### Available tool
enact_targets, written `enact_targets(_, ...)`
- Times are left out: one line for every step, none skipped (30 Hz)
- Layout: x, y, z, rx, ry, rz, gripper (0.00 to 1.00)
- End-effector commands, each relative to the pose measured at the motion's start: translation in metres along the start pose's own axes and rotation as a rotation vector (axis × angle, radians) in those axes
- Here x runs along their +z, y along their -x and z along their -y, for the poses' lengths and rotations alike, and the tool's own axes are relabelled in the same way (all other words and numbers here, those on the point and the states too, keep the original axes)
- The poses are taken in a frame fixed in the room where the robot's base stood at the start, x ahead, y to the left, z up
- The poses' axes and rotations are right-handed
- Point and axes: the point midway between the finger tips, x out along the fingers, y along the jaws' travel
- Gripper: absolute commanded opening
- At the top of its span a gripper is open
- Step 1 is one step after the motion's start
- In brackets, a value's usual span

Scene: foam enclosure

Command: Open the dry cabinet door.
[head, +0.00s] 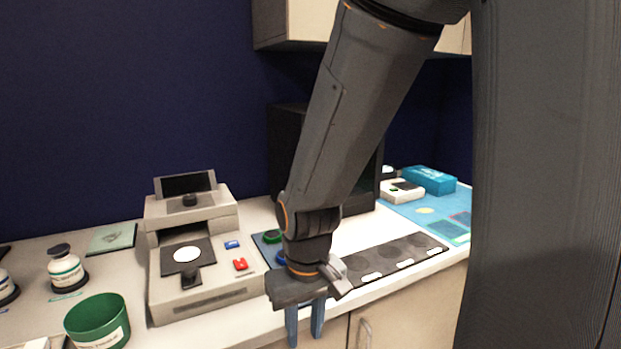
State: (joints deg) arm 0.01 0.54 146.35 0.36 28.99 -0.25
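A black box-shaped cabinet (287,138), which looks like the dry cabinet, stands on the counter against the back wall. My arm crosses in front of it and hides most of its front. A dark, glassy strip of its front shows to the right of the arm; I cannot make out a handle or whether the door is ajar. My gripper (304,324) points down in front of the counter's front edge, nearer to me than the cabinet and apart from it. Its two blue-grey fingers are spread with nothing visible between them.
A beige instrument with a screen (190,280) stands left of my gripper, and a green tub (97,318) stands farther left. A black strip with round pads (405,256) lies along the counter's front. A blue box (429,180) sits at back right. A wall cupboard hangs above.

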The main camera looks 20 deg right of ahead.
Motion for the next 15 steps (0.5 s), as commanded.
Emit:
enact_targets(-0.003, 0.011, -0.001, 0.000, 0.000, -0.014, 0.28)
enact_targets(-0.006, 0.015, -0.001, -0.001, 0.001, -0.022, 0.28)
enact_targets(-0.010, 0.021, -0.002, -0.001, 0.001, -0.031, 0.28)
enact_targets(-0.015, 0.025, -0.003, -0.002, 0.002, -0.039, 0.28)
enact_targets(-0.020, 0.030, -0.004, -0.003, 0.003, -0.047, 0.28)
enact_targets(-0.035, 0.038, -0.009, -0.006, 0.007, -0.061, 0.28)
enact_targets(-0.046, 0.041, -0.013, -0.008, 0.011, -0.067, 0.28)
enact_targets(-0.056, 0.044, -0.016, -0.011, 0.014, -0.073, 0.28)
enact_targets(-0.068, 0.049, -0.020, -0.015, 0.020, -0.079, 0.28)
enact_targets(-0.078, 0.053, -0.025, -0.017, 0.025, -0.085, 0.28)
enact_targets(-0.088, 0.058, -0.028, -0.019, 0.031, -0.092, 0.28)
enact_targets(-0.101, 0.065, -0.035, -0.023, 0.037, -0.100, 0.28)
enact_targets(-0.112, 0.070, -0.040, -0.025, 0.043, -0.108, 0.28)
enact_targets(-0.123, 0.076, -0.045, -0.028, 0.048, -0.116, 0.28)
enact_targets(-0.138, 0.084, -0.053, -0.032, 0.057, -0.127, 0.28)
